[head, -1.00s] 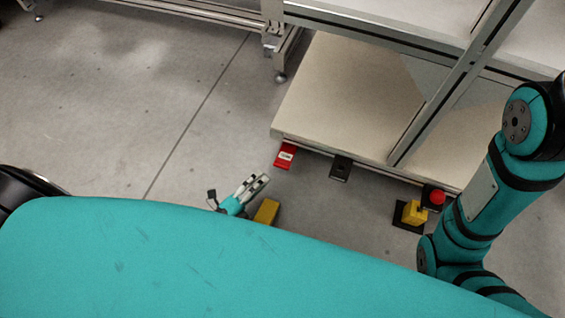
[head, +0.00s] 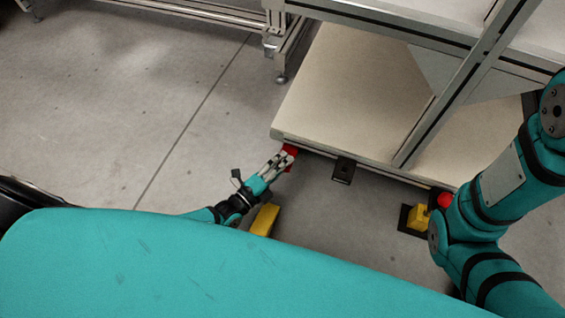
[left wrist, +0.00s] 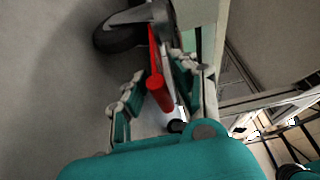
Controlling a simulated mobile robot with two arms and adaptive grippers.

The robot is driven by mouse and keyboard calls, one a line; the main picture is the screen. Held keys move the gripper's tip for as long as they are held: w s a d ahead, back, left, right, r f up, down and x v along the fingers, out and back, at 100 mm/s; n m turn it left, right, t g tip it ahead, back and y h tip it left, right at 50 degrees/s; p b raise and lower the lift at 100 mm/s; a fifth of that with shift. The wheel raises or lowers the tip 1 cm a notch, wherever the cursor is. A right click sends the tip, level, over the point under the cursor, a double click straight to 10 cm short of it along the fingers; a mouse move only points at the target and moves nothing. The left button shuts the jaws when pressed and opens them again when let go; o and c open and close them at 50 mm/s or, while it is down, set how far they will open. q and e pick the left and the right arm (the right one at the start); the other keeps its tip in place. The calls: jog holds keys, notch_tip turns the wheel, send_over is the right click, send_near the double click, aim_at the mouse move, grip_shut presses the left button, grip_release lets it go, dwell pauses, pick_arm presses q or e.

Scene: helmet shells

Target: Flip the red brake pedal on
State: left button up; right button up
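The red brake pedal (head: 290,149) sticks out under the front edge of the low shelf. In the head view my left gripper (head: 283,160) is at it and covers much of it. In the left wrist view the red pedal (left wrist: 159,92) shows as a bar with a round end, lying between the two fingers of my left gripper (left wrist: 156,75). The fingers are apart, with gaps on both sides of the red part, so no grip on it shows. My right gripper is out of view; only my right arm shows at the right.
A black pedal (head: 343,170) sits right of the red one. A yellow block (head: 417,217) on a black base stands beside a red button (head: 446,200). Another yellow piece (head: 265,219) is near my left wrist. A caster wheel (left wrist: 118,36) stands close by. The floor at left is clear.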

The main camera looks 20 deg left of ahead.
pick_arm(q)
grip_shut()
jog(key=shift+f, duration=0.35)
dwell(0.4)
jog(key=shift+f, duration=0.65)
jog(key=shift+w+f+b, duration=0.35)
jog(key=shift+f+b, duration=0.1)
jog(key=shift+f, duration=0.4)
jog(key=shift+w, duration=0.1)
jog(key=shift+o, duration=1.6)
grip_release()
jog(key=shift+f, duration=0.1)
jog(key=shift+w, duration=0.1)
